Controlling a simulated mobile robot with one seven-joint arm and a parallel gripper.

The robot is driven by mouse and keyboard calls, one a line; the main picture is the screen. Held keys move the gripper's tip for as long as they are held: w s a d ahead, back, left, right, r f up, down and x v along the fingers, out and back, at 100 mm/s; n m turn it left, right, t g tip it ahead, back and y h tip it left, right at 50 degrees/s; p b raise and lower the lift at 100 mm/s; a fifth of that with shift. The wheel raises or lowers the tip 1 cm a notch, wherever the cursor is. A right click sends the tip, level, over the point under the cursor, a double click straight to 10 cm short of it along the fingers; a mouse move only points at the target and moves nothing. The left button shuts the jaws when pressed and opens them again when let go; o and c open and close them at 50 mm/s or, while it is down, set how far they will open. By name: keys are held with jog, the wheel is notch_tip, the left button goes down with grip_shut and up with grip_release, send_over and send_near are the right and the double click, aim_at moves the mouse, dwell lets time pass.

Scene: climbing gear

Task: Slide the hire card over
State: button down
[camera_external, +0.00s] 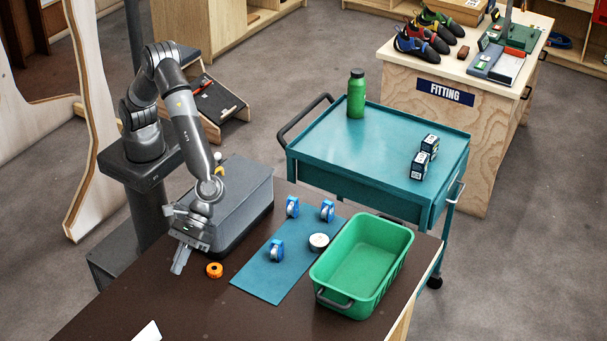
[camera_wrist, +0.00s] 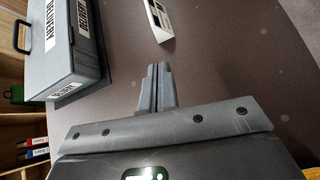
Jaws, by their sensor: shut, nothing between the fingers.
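A white card (camera_external: 148,332) lies on the brown table, partly cut off by the bottom edge of the outside view. In the wrist view a white piece with dark print (camera_wrist: 158,20), which looks like the same card, is at the top, ahead of the fingertips and apart from them. Its print is too small to read. My gripper (camera_external: 179,264) is low over the left part of the table, between the grey case and the card. In the wrist view my gripper (camera_wrist: 158,70) has its fingers together with nothing between them.
A grey case (camera_external: 235,200) labelled "DELIVERY" in the wrist view stands close behind my gripper. An orange ring (camera_external: 214,270) lies to its right. A blue mat (camera_external: 262,285) holds blue devices and a white roll (camera_external: 319,241), beside a green bin (camera_external: 398,285). Table around the card looks clear.

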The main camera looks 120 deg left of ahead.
aim_at(141, 333)
jog(key=d+f, duration=0.2)
jog(key=d, duration=0.3)
jog(key=d+f+n, duration=0.1)
jog(key=d+f, duration=0.1)
jog(key=d, duration=0.4)
jog(key=w+d+f+n, duration=0.1)
jog(key=d+f, duration=0.1)
jog(key=d, duration=0.3)
jog(key=shift+d+f+h, duration=0.1)
jog(key=shift+d+h, duration=0.15)
jog(key=shift+h, duration=0.15)
jog(key=shift+f, duration=0.35)
jog(key=shift+a, duration=0.1)
